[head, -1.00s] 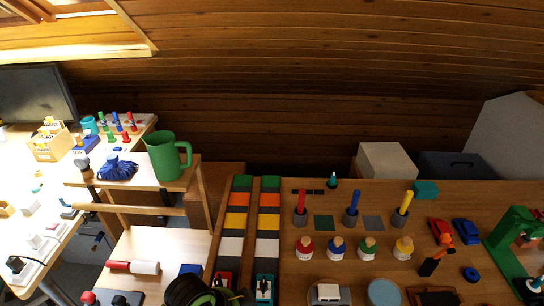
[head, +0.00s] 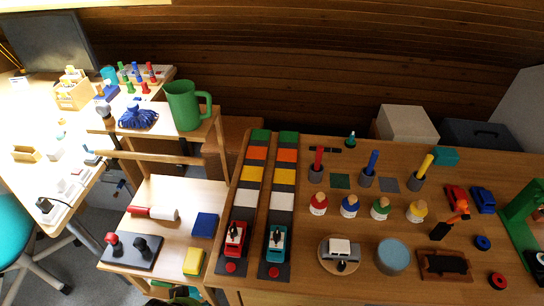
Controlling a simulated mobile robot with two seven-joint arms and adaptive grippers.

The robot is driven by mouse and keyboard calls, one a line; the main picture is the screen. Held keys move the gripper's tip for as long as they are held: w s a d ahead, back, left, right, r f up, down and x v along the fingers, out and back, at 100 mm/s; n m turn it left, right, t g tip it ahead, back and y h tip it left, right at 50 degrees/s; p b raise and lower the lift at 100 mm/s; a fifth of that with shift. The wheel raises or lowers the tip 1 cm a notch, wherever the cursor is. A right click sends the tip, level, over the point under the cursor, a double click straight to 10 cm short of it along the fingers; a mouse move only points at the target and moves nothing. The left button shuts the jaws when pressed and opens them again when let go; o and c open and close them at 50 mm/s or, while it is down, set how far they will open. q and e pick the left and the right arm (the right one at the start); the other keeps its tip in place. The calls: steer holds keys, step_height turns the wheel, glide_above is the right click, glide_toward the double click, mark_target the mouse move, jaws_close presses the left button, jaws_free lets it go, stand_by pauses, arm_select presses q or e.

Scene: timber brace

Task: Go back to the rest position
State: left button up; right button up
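Neither of my grippers shows in the head view. The task names no object. In front of me is a wooden table (head: 330,275) with two colored strips, a red toy truck (head: 235,238) and a teal toy truck (head: 276,242) at their near ends. To the left is a light wooden stand whose upper shelf holds a green pitcher (head: 186,106) and a blue tangled bundle (head: 138,117).
The stand's lower shelf holds a red-and-white roller (head: 152,212), a blue block (head: 205,225) and a yellow block (head: 194,261). Colored pegs, several figures and toy cars stand on the table. A teal chair (head: 12,232) is at far left.

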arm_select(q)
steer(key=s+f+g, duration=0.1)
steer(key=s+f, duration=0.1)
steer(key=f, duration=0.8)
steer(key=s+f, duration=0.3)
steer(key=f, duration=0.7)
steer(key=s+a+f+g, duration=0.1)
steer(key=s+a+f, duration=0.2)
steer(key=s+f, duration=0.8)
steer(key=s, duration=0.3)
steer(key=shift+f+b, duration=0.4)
